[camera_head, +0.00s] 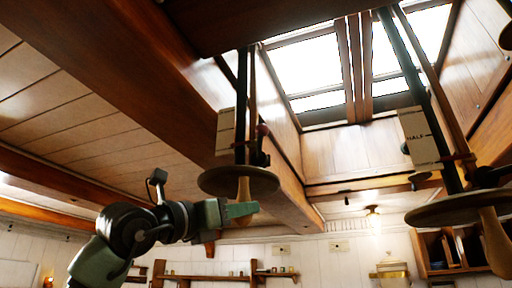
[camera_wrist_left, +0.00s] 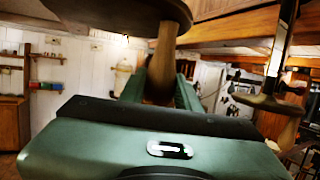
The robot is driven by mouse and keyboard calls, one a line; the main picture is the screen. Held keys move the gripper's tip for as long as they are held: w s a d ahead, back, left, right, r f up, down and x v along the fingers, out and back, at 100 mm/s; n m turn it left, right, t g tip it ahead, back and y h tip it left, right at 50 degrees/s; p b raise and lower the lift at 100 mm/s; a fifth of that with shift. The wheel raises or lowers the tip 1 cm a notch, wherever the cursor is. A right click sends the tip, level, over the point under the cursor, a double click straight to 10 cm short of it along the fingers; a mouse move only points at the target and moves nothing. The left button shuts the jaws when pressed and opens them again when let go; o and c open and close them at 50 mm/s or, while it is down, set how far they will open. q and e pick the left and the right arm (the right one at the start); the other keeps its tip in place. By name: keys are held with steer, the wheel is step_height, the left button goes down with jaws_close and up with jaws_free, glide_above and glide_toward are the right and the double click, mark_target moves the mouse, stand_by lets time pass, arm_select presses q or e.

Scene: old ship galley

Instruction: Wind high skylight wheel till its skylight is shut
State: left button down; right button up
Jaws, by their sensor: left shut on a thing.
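A dark round wheel (camera_head: 215,181) hangs level below a rod at the left skylight pane (camera_head: 307,68). Its wooden handle (camera_head: 244,188) points down from the rim. My left gripper (camera_head: 240,209) is shut on this handle, just under the wheel. The left wrist view shows the handle (camera_wrist_left: 162,60) between my green fingers, with the wheel's underside (camera_wrist_left: 120,10) above. A second wheel (camera_head: 440,210) with its own handle (camera_head: 494,243) hangs at the right, below the right skylight pane (camera_head: 415,40). I cannot tell how far either skylight stands open. My right gripper is not in view.
Pale cards stand by both rods; the right card (camera_head: 421,138) reads "HALF". A thick wooden beam (camera_head: 130,60) runs overhead at the left. A shelf (camera_head: 215,279) and a lit lamp (camera_head: 373,222) are at the far wall. Open air lies between the two wheels.

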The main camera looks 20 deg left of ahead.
arm_select(q)
steer(key=shift+s+a, duration=0.25)
steer(key=shift+a, duration=0.25)
steer(key=shift+s+a, duration=0.2)
steer(key=shift+a, duration=0.25)
steer(key=shift+a, duration=0.1)
steer(key=shift+s+a, duration=0.2)
steer(key=shift+a, duration=0.9)
steer(key=c, duration=0.7)
jaws_free()
steer(key=shift+r, duration=0.1)
